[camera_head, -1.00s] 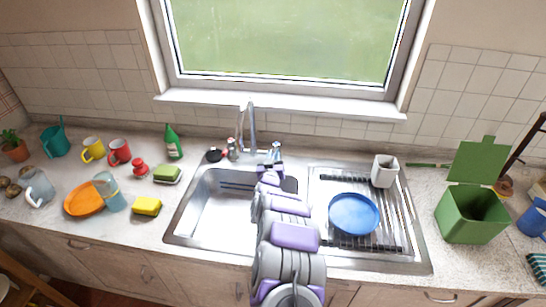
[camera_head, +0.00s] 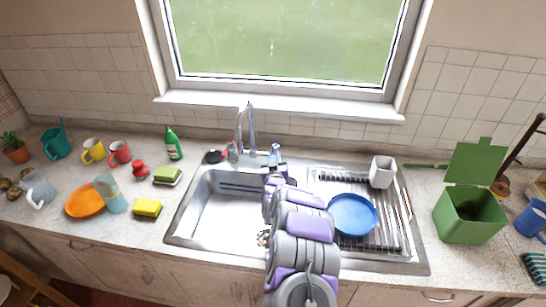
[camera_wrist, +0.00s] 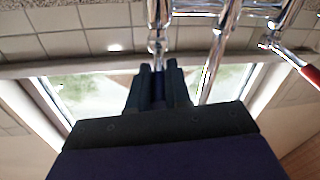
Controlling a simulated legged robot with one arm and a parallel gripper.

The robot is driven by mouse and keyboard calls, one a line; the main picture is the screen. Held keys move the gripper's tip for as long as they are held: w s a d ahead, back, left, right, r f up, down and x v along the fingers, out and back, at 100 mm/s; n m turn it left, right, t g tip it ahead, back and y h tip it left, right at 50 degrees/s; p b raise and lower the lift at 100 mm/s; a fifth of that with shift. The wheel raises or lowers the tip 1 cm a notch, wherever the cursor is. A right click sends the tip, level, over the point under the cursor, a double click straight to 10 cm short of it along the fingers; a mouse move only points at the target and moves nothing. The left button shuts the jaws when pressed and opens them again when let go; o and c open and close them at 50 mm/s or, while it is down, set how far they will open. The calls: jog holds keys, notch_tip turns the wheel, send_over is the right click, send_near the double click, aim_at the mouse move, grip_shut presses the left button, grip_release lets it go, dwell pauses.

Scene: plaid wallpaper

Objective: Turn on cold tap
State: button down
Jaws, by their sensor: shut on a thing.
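The chrome faucet (camera_head: 248,130) stands behind the sink, with one tap to each side of its spout. The cold tap (camera_head: 276,150) is on the right in the head view. In the wrist view the chrome tap body (camera_wrist: 157,28) is above my gripper (camera_wrist: 158,68), and a dark blue handle shows between the fingers. My gripper is shut on that handle. The hot tap (camera_head: 232,152) is left of the spout in the head view; its red handle (camera_wrist: 310,72) shows at the right in the wrist view. My arm hides part of the sink.
The steel sink (camera_head: 178,225) has a drying rack (camera_head: 385,232) on its right, with a blue plate (camera_head: 352,214) and a white cup (camera_head: 382,172). A green bin (camera_head: 468,220) stands farther right. Mugs, sponges and a green bottle (camera_head: 173,146) stand on the left counter.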

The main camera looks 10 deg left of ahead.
jog(key=shift+w+d+r+n+g+y+p, duration=0.1)
jog(key=shift+d+n+g+y, duration=0.1)
jog(key=shift+d+n+y, duration=0.4)
jog(key=shift+w+d+f+n+g+y+p, duration=0.15)
jog(key=shift+n+y, duration=0.25)
jog(key=shift+y, duration=0.55)
jog(key=shift+d+r+n+g+y+p, duration=0.15)
jog(key=shift+d+n+g+y, duration=0.1)
jog(key=shift+n+y, duration=0.4)
jog(key=c, duration=1.1)
grip_release()
jog(key=shift+s, duration=0.1)
jog(key=shift+f+p+v, duration=0.1)
jog(key=shift+p+v, duration=0.25)
jog(key=shift+v, duration=2.6)
jog(key=shift+f+p+v, duration=0.15)
jog(key=shift+p+v, duration=0.2)
jog(key=shift+v, duration=2.55)
